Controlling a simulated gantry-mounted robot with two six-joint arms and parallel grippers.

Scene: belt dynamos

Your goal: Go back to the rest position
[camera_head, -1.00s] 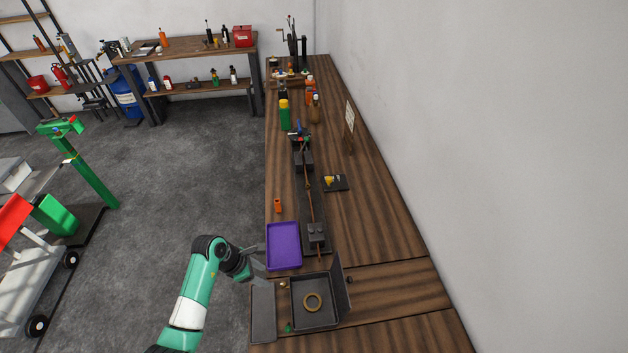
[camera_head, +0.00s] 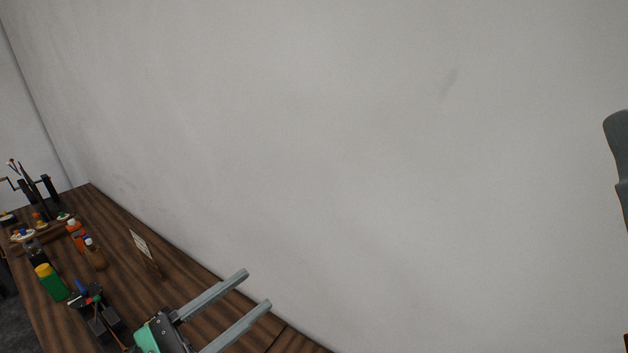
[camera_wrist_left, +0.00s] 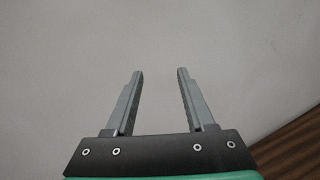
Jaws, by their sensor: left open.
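My left gripper (camera_head: 254,290) is at the lower middle of the head view, raised in front of the bench and the wall. Its two grey fingers are spread apart with nothing between them. In the left wrist view the same gripper (camera_wrist_left: 160,78) is open and empty, facing the plain wall (camera_wrist_left: 160,30). My right gripper does not show in either view.
The wooden bench (camera_head: 190,275) runs along the wall at lower left. On it stand a green bottle with a yellow cap (camera_head: 50,283), brown and orange bottles (camera_head: 95,255), a small sign (camera_head: 141,246) and a dark device (camera_head: 98,312). A grey chair-like shape (camera_head: 619,150) shows at the right edge.

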